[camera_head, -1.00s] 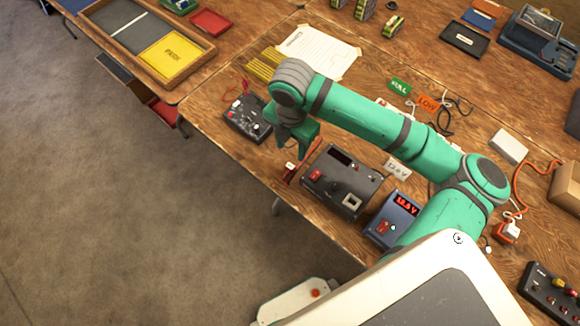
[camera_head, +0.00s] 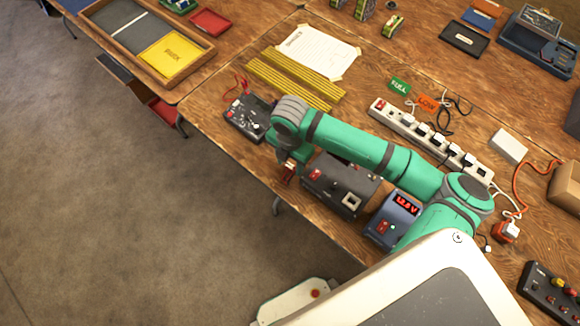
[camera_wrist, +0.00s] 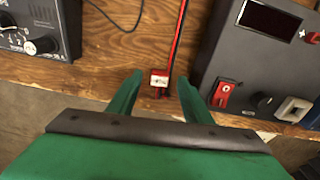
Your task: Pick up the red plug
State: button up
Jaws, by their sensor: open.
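The red plug (camera_wrist: 159,78) has a pale label on its face and shows in the wrist view near the table's edge. A red and black cable (camera_wrist: 180,30) runs up the picture just right of it. My gripper (camera_wrist: 160,88) is open, with one green finger on each side of the plug and visible gaps between them. I cannot tell how deep the fingers reach. In the head view my gripper (camera_head: 289,168) is low at the table's front edge, and a small red part shows by it; the arm hides most of that spot.
A dark charger box (camera_wrist: 265,60) with a red switch stands close on the right. Another black box with knobs (camera_wrist: 40,30) is at the left. A blue meter (camera_head: 395,217) and a white power strip (camera_head: 430,138) lie farther right. Bare floor lies beyond the table edge.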

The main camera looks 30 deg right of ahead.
jog(key=shift+w, duration=0.1)
jog(key=c, duration=1.1)
jog(key=shift+c, duration=0.2)
jog(key=shift+w+r, duration=0.1)
jog(key=shift+r, duration=0.05)
